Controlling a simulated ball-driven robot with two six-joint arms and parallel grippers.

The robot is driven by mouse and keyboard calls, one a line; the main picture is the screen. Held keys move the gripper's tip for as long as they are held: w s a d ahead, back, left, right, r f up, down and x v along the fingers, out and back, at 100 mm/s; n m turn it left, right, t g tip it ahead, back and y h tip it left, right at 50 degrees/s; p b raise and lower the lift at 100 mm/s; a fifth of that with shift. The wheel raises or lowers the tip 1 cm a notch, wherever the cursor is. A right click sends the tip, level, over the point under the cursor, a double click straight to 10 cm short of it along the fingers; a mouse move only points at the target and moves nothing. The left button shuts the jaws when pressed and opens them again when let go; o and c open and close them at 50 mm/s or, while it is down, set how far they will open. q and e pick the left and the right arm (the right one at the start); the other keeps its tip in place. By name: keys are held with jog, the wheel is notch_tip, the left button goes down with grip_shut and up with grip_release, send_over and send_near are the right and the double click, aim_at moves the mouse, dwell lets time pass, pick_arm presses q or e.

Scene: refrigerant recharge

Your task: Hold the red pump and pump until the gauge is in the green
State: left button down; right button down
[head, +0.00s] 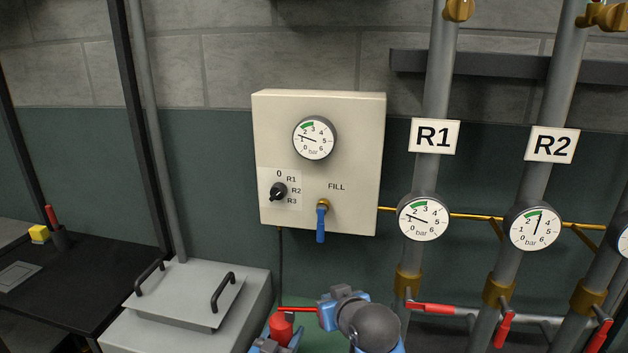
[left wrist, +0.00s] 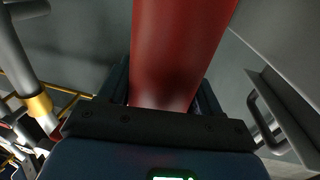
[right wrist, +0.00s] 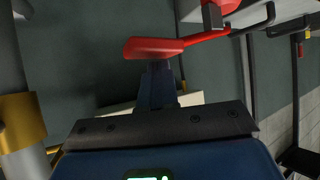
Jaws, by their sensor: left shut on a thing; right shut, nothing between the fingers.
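The red pump (head: 282,328) stands at the bottom centre of the head view, its lower part out of frame. My left gripper (head: 274,346) is shut around its red body, which fills the middle of the left wrist view (left wrist: 178,50). A red pump lever (head: 297,309) runs right from its top. My right gripper (right wrist: 157,72) is shut and empty, its tips at the lever's broad end (right wrist: 152,48); I cannot tell whether they touch. The panel gauge (head: 314,138) and R1 gauge (head: 423,217) read a little above 1, below the green arc. The R2 gauge (head: 532,226) needle points near 3.
The wall box (head: 268,120) carries a black selector knob (head: 278,191) and a blue FILL handle (head: 321,222) pointing down. Grey pipes with red valve levers (head: 432,309) stand close on the right. A grey lidded case (head: 185,295) is left of the pump.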

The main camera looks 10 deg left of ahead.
jog(key=shift+d+r, duration=0.15)
jog(key=shift+r, duration=2.95)
jog(key=shift+f, duration=2.35)
jog(key=shift+f, duration=0.1)
jog(key=shift+f, duration=2)
jog(key=shift+a+r, duration=0.2)
jog(key=shift+r, duration=1.15)
jog(key=shift+d+r, duration=0.2)
jog(key=shift+r, duration=2.9)
